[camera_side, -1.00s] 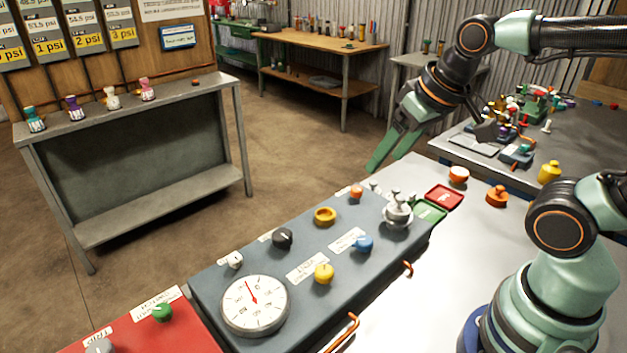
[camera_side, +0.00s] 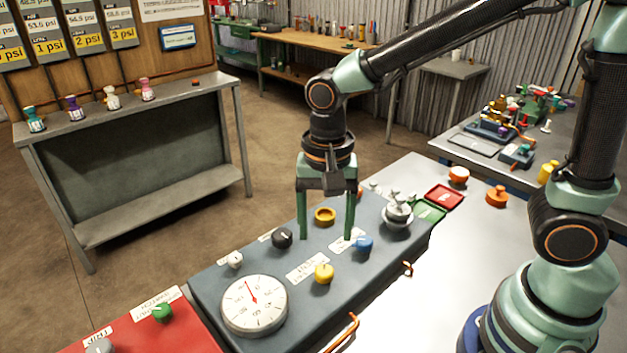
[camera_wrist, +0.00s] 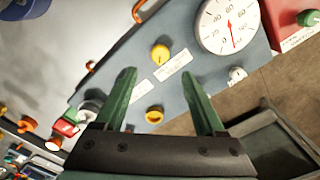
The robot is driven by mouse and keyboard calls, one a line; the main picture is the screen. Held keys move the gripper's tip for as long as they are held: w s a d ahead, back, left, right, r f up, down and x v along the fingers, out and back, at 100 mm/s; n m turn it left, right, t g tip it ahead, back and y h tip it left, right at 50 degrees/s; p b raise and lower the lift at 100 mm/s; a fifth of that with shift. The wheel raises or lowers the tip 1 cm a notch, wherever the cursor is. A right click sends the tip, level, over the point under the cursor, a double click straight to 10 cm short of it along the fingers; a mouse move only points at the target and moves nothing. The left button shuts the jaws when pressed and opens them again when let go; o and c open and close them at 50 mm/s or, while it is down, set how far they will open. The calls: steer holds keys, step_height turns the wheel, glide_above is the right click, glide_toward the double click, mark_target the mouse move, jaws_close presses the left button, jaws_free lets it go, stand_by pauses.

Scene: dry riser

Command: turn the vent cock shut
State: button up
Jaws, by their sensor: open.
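My gripper (camera_side: 327,238) is open and empty, pointing down over the blue-grey panel (camera_side: 245,262). In the side view a yellow ring-shaped knob (camera_side: 325,215) shows between its fingers. The wrist view also shows this knob (camera_wrist: 154,115) between the open fingers (camera_wrist: 160,80), nearer the palm than the tips. A blue knob (camera_side: 362,244), a black knob (camera_side: 282,238), a yellow knob (camera_side: 323,273) and a small white knob (camera_side: 235,260) are on the same panel. The labels are too small to read, so I cannot tell which is the vent cock.
A round dial gauge (camera_side: 254,305) is at the panel's near end and a grey multi-armed fitting (camera_side: 398,210) at its far end. Copper handles (camera_side: 344,330) line the right side. A red panel (camera_side: 150,335) adjoins at lower left. Red (camera_side: 444,196) and green trays lie beyond.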

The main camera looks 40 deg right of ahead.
mark_target(325, 269)
step_height(325, 269, down, 9)
steer(key=shift+f, duration=0.15)
stand_by(0.4)
jaws_close()
